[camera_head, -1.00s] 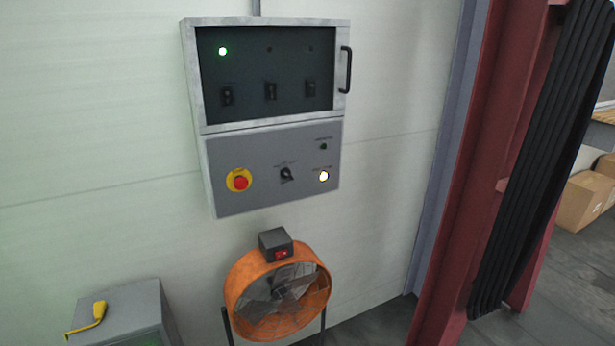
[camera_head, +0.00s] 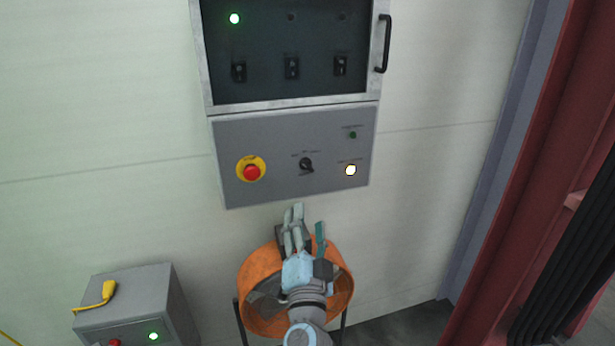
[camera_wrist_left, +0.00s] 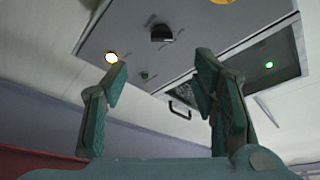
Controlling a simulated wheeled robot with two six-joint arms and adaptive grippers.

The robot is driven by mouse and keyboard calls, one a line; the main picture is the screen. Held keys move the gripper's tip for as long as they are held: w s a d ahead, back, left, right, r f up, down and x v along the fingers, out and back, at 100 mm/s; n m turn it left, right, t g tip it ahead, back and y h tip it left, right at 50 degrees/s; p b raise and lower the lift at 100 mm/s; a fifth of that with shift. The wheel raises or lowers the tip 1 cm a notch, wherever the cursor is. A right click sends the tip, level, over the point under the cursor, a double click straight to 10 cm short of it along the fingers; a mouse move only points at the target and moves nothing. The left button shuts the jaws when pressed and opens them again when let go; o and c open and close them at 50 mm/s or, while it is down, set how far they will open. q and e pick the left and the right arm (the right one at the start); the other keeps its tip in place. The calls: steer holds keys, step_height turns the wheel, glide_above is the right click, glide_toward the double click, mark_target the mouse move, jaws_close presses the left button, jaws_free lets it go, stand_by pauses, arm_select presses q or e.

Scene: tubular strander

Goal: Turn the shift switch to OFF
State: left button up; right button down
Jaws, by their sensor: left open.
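The shift switch, a black rotary knob (camera_head: 306,165), sits in the middle of the grey lower panel (camera_head: 225,140) on the wall cabinet. It also shows as a dark knob in the left wrist view (camera_wrist_left: 161,33), beyond the fingertips. The lettering around it is too small to read. My left gripper (camera_head: 307,216) is below the knob in the head view, in front of the orange fan, apart from the panel. Its two green fingers stand apart with nothing between them, as the left wrist view shows (camera_wrist_left: 160,72). My right gripper is not in view.
A red emergency button (camera_head: 252,172) is left of the knob, and a lit white lamp (camera_head: 350,170) is right of it. The cabinet door has a black handle (camera_head: 383,44). The orange fan (camera_head: 256,268) stands below. A grey box (camera_head: 130,290) is at lower left.

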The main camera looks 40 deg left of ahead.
mark_target(307, 166)
arm_select(q)
steer(key=p+x, duration=0.2)
steer(key=x, duration=1.2)
steer(key=shift+r+p, duration=0.15)
steer(key=shift+p, duration=0.15)
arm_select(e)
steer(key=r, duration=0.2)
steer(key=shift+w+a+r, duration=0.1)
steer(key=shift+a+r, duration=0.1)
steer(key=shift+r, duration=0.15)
arm_select(q)
steer(key=c, duration=1.2)
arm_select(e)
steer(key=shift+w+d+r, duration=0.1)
